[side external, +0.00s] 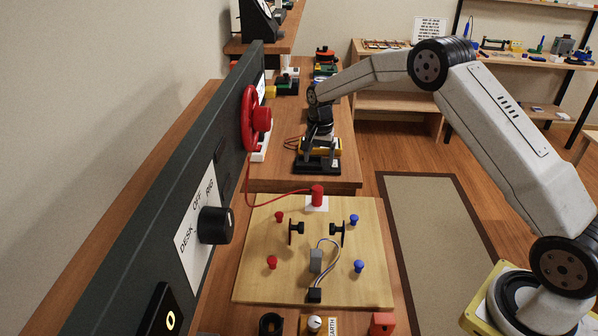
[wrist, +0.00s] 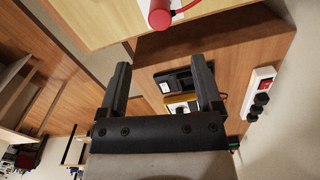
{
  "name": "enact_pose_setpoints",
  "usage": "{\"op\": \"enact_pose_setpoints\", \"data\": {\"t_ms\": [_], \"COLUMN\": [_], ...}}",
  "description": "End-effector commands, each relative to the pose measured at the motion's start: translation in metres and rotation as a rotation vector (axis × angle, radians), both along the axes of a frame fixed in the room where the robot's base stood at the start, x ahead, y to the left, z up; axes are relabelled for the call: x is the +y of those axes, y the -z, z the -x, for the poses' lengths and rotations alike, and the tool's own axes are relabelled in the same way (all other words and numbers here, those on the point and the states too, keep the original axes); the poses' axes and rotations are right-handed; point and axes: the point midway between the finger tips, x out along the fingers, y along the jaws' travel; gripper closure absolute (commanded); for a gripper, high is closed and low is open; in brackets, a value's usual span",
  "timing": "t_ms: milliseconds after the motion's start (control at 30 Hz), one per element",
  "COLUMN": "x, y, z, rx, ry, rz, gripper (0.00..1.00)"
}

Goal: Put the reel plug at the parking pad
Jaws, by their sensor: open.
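The reel plug (side external: 317,190), a red cylinder with a red cord, stands upright on a small white pad (side external: 317,204) at the far edge of the wooden board. I cannot tell whether this white pad is the parking pad. The plug also shows at the top of the wrist view (wrist: 160,16). My gripper (side external: 317,166) is beyond the plug, over the near end of the back bench. Its black fingers (wrist: 161,68) are apart and empty, and the plug lies past their tips.
The cord runs to a red reel (side external: 250,118) on the dark upright panel, left. The board (side external: 260,282) carries red and blue knobs, black pieces and a grey block. A yellow-and-black device (wrist: 180,92) and a power strip (wrist: 260,90) lie near my gripper.

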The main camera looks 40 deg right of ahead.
Motion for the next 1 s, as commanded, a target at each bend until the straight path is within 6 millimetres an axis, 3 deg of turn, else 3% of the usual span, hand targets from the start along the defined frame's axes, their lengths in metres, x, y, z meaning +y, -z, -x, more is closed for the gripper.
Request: {"op": "enact_pose_setpoints", "data": {"t_ms": [267, 467, 767, 1000], "x": [0.006, 0.022, 0.05, 0.069], "y": [-0.007, -0.022, -0.043, -0.053], "z": [0.008, 0.031, 0.09, 0.147], "rx": [-0.011, -0.039, -0.092, -0.134], "ry": [-0.047, -0.161, -0.395, -0.583], "rz": [0.002, 0.009, 0.029, 0.051], "gripper": [0.17, 0.17, 0.17, 0.17]}}
